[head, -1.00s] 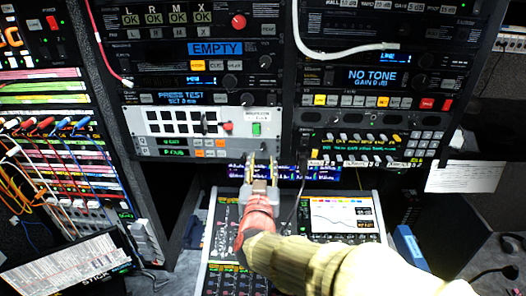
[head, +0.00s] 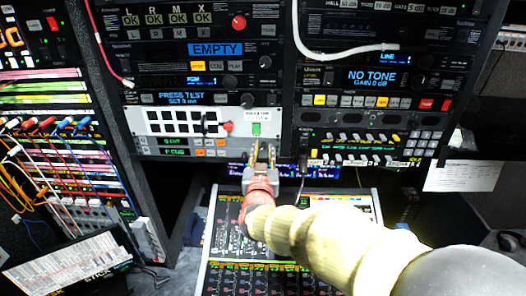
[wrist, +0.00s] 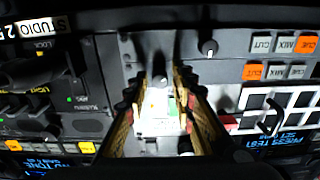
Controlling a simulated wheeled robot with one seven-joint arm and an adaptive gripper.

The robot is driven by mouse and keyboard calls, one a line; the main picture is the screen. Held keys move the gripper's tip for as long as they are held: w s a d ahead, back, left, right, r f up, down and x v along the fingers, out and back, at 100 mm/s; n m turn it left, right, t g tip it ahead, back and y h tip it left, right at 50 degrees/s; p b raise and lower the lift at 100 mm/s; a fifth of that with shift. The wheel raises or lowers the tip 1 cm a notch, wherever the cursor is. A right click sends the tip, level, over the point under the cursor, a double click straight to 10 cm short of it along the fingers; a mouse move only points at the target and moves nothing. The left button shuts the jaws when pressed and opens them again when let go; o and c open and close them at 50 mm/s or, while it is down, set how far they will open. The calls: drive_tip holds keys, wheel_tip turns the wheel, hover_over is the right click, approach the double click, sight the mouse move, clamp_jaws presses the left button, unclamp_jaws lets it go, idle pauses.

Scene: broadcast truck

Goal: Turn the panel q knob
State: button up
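The panel (head: 150,147) in the head view is a pale strip under the button grid, with small Q CUT and P CUE displays and orange and white buttons. My gripper (head: 263,154) is at its right end, fingers pointing up at the rack. In the wrist view my gripper (wrist: 160,100) has its two fingers spread. A small dark knob with a white mark (wrist: 161,81) shows between them, with no clear contact. A second knob (wrist: 208,48) sits outside the fingers, to the right. The knob labels cannot be read, and the fingers hide the knobs in the head view.
A mixing console (head: 225,215) lies below the rack under my arm. Another rack unit with many keys (head: 360,150) is to the right. Patch cables (head: 45,130) hang at the left.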

clamp_jaws()
drive_tip(key=shift+n, duration=1.1)
drive_tip(key=shift+o, duration=1.6)
unclamp_jaws()
drive_tip(key=shift+s, duration=0.1)
